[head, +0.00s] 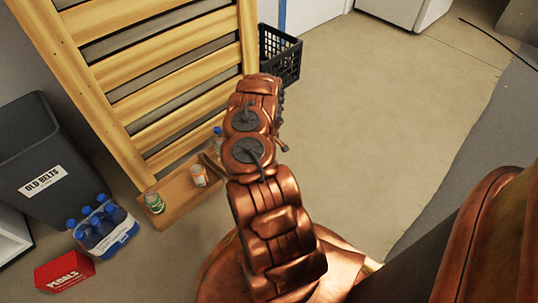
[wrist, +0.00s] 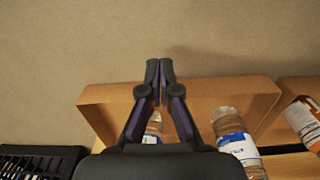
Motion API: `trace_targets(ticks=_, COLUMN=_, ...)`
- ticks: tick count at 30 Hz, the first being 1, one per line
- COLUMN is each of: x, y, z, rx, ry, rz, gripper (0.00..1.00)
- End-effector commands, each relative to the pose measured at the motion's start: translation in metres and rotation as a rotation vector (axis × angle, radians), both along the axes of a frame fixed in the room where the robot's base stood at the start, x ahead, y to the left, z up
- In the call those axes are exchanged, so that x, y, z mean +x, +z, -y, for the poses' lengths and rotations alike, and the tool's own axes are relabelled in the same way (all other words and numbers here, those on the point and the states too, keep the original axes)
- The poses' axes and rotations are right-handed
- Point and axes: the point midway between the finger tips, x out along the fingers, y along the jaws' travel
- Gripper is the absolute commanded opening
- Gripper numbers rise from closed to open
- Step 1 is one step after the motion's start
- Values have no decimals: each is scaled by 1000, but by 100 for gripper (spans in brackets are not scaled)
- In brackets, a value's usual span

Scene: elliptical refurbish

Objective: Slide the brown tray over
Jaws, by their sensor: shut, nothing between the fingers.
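The brown tray (head: 178,190) lies on the floor at the foot of the wooden slatted frame. It holds a green-capped bottle (head: 154,202), an orange-and-white bottle (head: 198,175) and a blue-capped bottle (head: 217,138). In the wrist view a brown wall (wrist: 225,93) crosses the picture, with a clear bottle (wrist: 235,143) just below it. My gripper (wrist: 160,66) is shut and empty, its fingertips overlapping that wall's upper edge. I cannot tell whether they touch it. In the head view my arm hides the gripper and part of the tray.
A black crate (head: 281,56) stands behind my arm. A grey "OLD BELTS" bin (head: 45,150), a bottle pack (head: 104,232) and a red "PEDALS" box (head: 64,272) are at the left. The wooden frame (head: 165,85) rises behind the tray. Floor at right is clear.

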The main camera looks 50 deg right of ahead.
Motion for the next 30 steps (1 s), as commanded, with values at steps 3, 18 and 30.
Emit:
trace_targets(ticks=3, x=-1, y=19, z=-1, rx=2, ry=-1, rz=-1, gripper=0)
trace_targets(ticks=18, x=-1, y=33, z=0, rx=2, ry=-1, rz=-3, gripper=0)
trace_targets(ticks=30, x=50, y=83, z=-51, rx=62, ry=25, rz=35, gripper=33)
